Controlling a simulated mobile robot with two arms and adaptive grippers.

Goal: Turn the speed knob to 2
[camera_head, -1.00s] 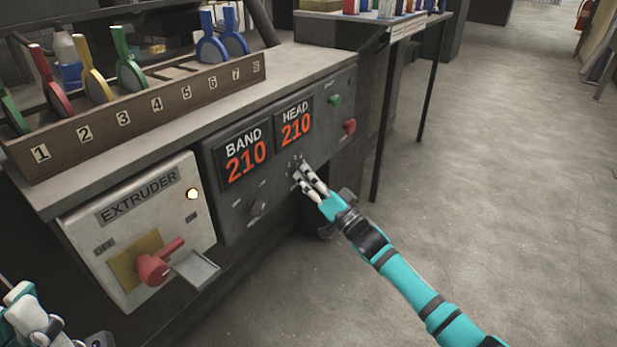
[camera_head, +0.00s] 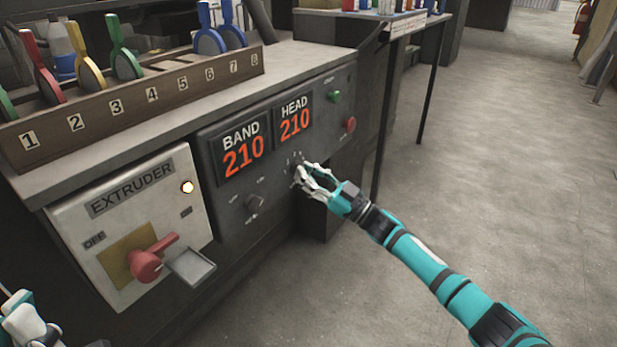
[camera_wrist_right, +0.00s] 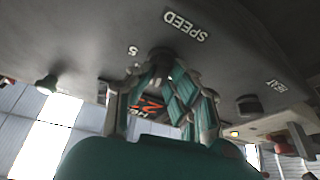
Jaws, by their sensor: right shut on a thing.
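The speed knob is at the right part of the dark control panel (camera_head: 222,205), below the HEAD display (camera_head: 294,118). My right gripper (camera_head: 301,176) is shut on it in the head view and mostly hides it. The right wrist view shows the dark knob (camera_wrist_right: 160,54) between my right fingers (camera_wrist_right: 160,75), beneath an upside-down SPEED label (camera_wrist_right: 187,25). A "5" mark (camera_wrist_right: 132,50) shows beside the knob; its pointer setting cannot be read. My left gripper (camera_head: 22,318) is partly in view at the bottom left, away from the panel.
A second knob (camera_head: 254,203) sits left of my right gripper. Green (camera_head: 334,97) and red (camera_head: 349,125) buttons are at the upper right. The extruder box (camera_head: 75,215) has a red switch (camera_head: 147,265) and a lit lamp (camera_head: 187,187). Open floor (camera_head: 500,180) lies right.

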